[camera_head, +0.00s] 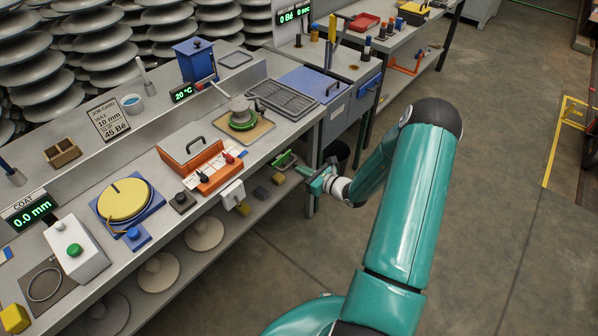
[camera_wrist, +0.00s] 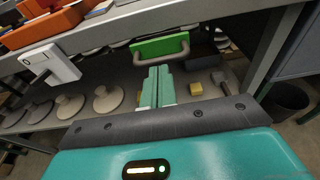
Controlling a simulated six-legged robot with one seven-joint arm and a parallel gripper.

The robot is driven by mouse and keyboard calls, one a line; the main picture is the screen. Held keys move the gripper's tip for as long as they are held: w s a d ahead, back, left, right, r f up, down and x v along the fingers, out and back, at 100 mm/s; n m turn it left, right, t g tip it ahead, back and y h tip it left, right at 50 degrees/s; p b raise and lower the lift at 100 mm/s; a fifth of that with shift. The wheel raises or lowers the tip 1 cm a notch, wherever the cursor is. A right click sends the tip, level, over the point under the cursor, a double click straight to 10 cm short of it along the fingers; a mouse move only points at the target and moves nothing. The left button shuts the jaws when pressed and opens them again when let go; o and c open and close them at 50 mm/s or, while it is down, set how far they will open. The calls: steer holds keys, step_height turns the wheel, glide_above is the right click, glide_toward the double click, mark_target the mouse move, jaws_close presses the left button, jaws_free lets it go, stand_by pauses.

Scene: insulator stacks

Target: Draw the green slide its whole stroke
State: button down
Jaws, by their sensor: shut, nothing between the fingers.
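The green slide (camera_wrist: 160,45) is a green plate with a grey bar handle, under the bench edge in the wrist view. In the head view the green slide (camera_head: 284,158) shows small at the bench's front edge, right of the orange box. My gripper (camera_wrist: 157,70) has its two pale green fingers pressed together, with nothing seen between them. The fingertips point at the middle of the handle; I cannot tell if they touch it. In the head view my gripper (camera_head: 305,171) is just right of the slide.
An orange box (camera_head: 197,164) and a white block (camera_head: 232,192) sit at the bench's front edge. Pale discs (camera_wrist: 108,98) and a yellow block (camera_wrist: 196,88) lie on the lower shelf. A dark bin (camera_wrist: 285,98) stands right of the bench. The floor behind my arm is clear.

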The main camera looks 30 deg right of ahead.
steer(key=v, duration=1.1)
steer(key=shift+s, duration=0.2)
steer(key=shift+d, duration=0.1)
